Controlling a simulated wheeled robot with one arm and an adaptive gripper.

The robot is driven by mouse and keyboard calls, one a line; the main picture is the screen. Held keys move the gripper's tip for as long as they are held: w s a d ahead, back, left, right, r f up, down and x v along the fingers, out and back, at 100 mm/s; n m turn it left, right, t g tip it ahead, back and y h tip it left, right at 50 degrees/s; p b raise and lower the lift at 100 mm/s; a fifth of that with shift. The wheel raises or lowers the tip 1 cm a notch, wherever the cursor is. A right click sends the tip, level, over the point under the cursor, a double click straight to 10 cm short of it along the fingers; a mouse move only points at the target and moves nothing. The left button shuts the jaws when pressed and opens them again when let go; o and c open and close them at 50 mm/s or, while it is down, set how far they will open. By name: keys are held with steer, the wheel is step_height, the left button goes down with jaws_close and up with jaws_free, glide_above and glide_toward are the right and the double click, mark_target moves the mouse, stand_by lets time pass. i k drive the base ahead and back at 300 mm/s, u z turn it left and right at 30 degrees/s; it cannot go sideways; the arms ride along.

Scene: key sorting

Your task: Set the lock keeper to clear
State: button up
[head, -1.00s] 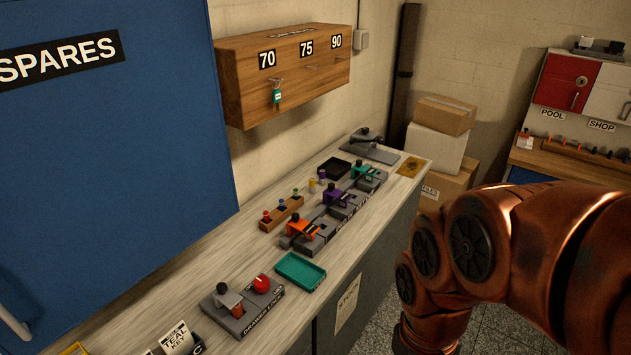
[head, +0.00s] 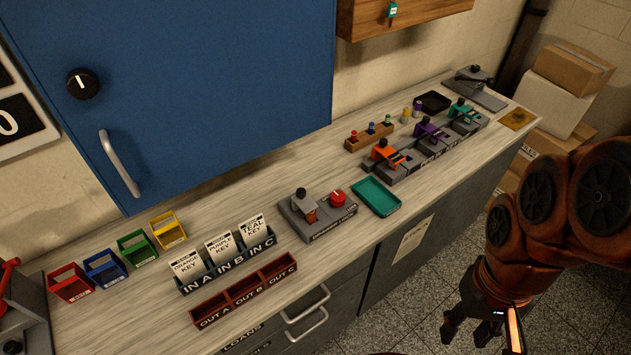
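No label reading "lock keeper" or "clear" is legible, so I cannot tell which device it is. A grey unit with a red round knob (head: 338,198) and a dark-topped grey block (head: 303,201) sits mid-counter; its front label is too small to read surely. Farther right stands a row of grey units with an orange block (head: 384,151), a purple block (head: 428,127) and a teal block (head: 461,111). My gripper (head: 466,331) hangs at the lower right, off the counter's front and touching nothing. Its dark fingers look apart and empty.
A teal tray (head: 376,197) lies right of the red-knob unit. A card rack (head: 225,262) and a red OUT rack (head: 244,290) stand to its left, with several coloured bins beyond. A blue cabinet (head: 200,90) rises behind. The floor before the counter is clear.

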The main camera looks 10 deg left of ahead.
mark_target(302, 200)
steer(key=u, duration=0.4)
steer(key=k, duration=1.1)
steer(key=u, duration=1.5)
steer(key=i, duration=1.35)
steer(key=z, duration=1.05)
